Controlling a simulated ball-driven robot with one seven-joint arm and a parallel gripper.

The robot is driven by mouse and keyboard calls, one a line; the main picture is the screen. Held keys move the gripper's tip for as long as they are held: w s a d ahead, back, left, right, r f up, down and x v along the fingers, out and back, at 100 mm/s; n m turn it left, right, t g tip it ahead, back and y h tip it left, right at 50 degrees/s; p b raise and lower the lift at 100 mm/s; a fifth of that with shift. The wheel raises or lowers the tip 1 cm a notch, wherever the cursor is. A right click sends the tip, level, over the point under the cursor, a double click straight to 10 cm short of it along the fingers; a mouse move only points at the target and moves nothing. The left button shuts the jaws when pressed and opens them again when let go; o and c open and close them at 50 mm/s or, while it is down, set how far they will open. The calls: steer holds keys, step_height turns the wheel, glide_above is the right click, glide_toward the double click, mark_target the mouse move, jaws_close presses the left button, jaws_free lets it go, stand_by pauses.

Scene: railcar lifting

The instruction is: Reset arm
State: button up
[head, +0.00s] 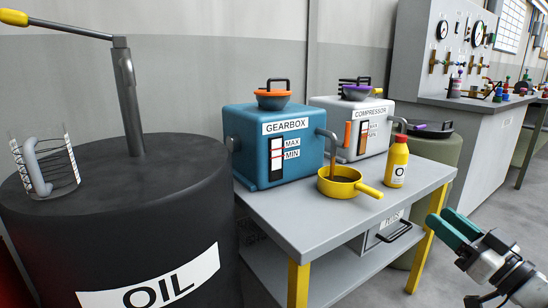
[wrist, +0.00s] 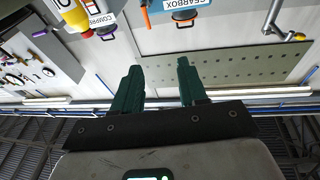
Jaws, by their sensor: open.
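My gripper (head: 452,227) is at the lower right in the head view, in front of the yellow-legged bench (head: 279,215) and to its right. Its two dark green fingers are apart with nothing between them. In the wrist view my gripper (wrist: 158,80) also shows open and empty, with the room appearing upside down. The fingers touch nothing that I can see. Most of my arm is outside the head view.
The bench holds a blue gearbox (head: 240,155), a white compressor (head: 335,112), a yellow pan (head: 340,187) and an oil bottle (head: 396,162). A black oil drum (head: 60,245) stands left. A grey workstation (head: 490,150) stands back right. Floor is clear at right.

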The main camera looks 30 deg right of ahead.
steer(key=w+a+f+g+y, duration=0.15)
steer(key=a+f+g, duration=0.35)
steer(key=a+f, duration=0.5)
steer(key=a+f+g+y, duration=0.2)
steer(key=a+f+g, duration=0.35)
steer(key=f, duration=0.85)
steer(key=s+a+f+g+h, duration=0.1)
steer(key=s+a+f+g, duration=0.4)
steer(key=s, duration=0.4)
steer(key=s+a+f+g+h, duration=0.2)
steer(key=s+a+f+g, duration=0.2)
steer(key=s+f, duration=0.45)
step_height(320, 180, up, 32)
steer(key=p, duration=3.1)
steer(key=shift+d+f+n+y+p, duration=0.2)
steer(key=shift+d+n+y+p, duration=0.1)
steer(key=shift+n+y+p, duration=0.1)
